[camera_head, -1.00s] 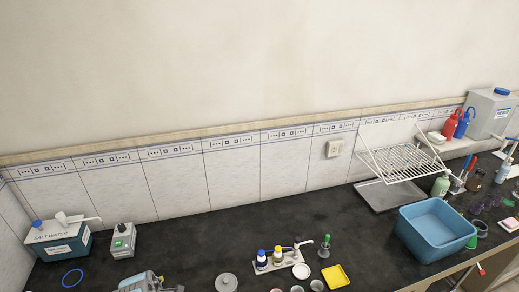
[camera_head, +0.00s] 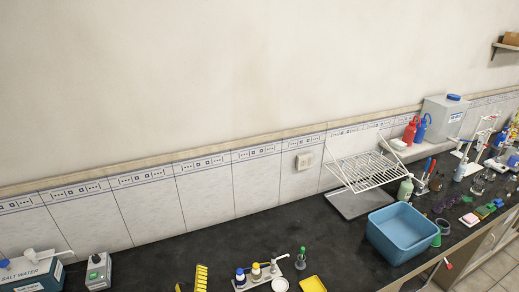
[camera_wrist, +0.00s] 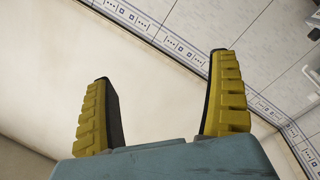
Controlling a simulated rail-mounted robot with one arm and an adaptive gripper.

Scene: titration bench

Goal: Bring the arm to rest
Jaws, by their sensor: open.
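My gripper (camera_head: 191,278) shows at the bottom edge of the head view, only its yellow fingers in sight above the dark bench. In the wrist view my gripper (camera_wrist: 160,72) has its two ridged yellow fingers spread wide apart. Nothing is between them. Behind them the wrist view shows pale wall and the tiled band (camera_wrist: 165,38), at a steep tilt. Most of my arm is outside the head view.
The black bench (camera_head: 225,237) has clear room in its middle. A small rack with capped bottles (camera_head: 258,274) and a yellow tray (camera_head: 313,284) stand at the front. A blue basin (camera_head: 403,236) and wire drying rack (camera_head: 362,170) are right. A salt water box (camera_head: 30,275) is left.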

